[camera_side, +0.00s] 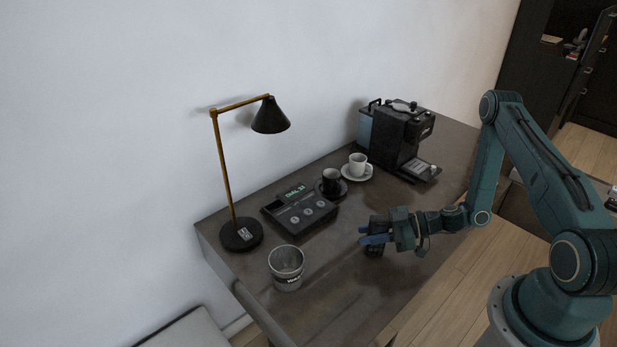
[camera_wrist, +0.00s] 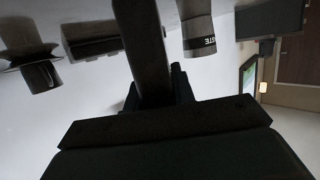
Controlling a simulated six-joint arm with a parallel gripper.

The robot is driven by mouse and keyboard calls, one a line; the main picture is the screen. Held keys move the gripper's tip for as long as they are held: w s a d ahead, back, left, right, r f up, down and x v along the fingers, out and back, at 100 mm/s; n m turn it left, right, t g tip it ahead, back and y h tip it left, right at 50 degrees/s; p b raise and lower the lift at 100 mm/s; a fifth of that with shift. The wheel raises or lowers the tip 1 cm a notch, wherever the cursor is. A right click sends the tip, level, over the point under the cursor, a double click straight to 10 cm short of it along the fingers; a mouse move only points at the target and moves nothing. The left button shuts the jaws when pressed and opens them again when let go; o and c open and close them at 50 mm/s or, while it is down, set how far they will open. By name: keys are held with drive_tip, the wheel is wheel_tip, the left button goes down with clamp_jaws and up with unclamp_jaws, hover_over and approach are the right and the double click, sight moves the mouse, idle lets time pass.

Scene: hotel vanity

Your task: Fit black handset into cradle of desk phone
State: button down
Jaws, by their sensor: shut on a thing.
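The desk phone (camera_side: 300,212) is a dark unit with a lit green display and round buttons, flat on the desk left of my gripper. It also shows in the wrist view (camera_wrist: 88,46), upside down. My gripper (camera_side: 372,240) has blue fingers and is shut on the black handset (camera_side: 374,252), low over the desk near its front edge. In the wrist view the handset (camera_wrist: 143,45) is a long dark bar running up from my gripper (camera_wrist: 155,92).
A bin (camera_side: 287,268) stands left of my gripper, near the front edge. A black cup (camera_side: 331,180), a white cup (camera_side: 357,164) and a coffee machine (camera_side: 397,137) stand at the back. The desk between gripper and phone is clear.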

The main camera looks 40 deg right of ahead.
drive_tip(key=shift+f, duration=0.15)
drive_tip(key=c, duration=1.2)
unclamp_jaws()
drive_tip(key=shift+o, duration=0.2)
drive_tip(key=shift+v, duration=3.75)
